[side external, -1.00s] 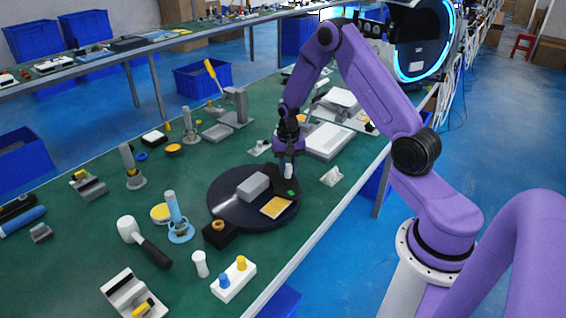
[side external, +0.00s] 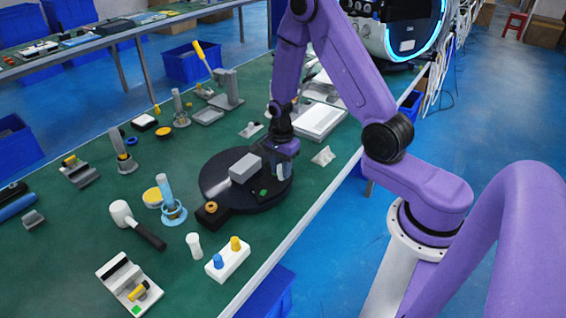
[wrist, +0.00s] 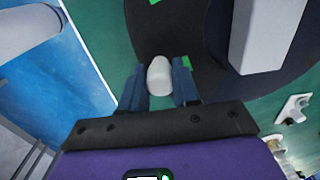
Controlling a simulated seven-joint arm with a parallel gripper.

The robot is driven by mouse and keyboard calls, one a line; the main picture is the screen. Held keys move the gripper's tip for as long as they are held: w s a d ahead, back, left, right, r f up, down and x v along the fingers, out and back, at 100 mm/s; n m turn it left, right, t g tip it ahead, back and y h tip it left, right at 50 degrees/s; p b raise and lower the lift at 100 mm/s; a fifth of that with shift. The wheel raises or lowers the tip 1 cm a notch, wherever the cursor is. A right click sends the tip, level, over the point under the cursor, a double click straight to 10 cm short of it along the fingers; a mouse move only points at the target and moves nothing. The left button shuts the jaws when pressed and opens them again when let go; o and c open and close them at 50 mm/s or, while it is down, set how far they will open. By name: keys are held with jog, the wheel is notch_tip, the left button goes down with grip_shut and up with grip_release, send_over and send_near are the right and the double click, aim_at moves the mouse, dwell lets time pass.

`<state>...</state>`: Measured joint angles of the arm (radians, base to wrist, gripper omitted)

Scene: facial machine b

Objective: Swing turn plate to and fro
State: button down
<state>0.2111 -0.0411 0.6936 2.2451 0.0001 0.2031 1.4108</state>
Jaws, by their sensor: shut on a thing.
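The turn plate (side external: 262,202) is a dark round disc on the green table, with a grey block (side external: 245,167) on top. My gripper (side external: 284,162) is at the plate's far right edge, pointing down. In the wrist view my gripper (wrist: 159,85) has its two dark fingers on either side of a white rounded knob (wrist: 158,77), shut on it. The knob stands at the dark edge part of the turn plate. A small green mark (side external: 263,192) shows on the disc.
A black block with an orange ring (side external: 211,207) touches the plate's near left. A small white piece (side external: 322,156) lies to the right, near the table edge.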

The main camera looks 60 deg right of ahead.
aim_at(279, 182)
jog(key=shift+s+a+m, duration=0.1)
jog(key=shift+a+m, duration=0.5)
jog(key=shift+a, duration=0.1)
jog(key=c, duration=0.8)
grip_release()
notch_tip(279, 182, up, 18)
jog(key=shift+f, duration=0.25)
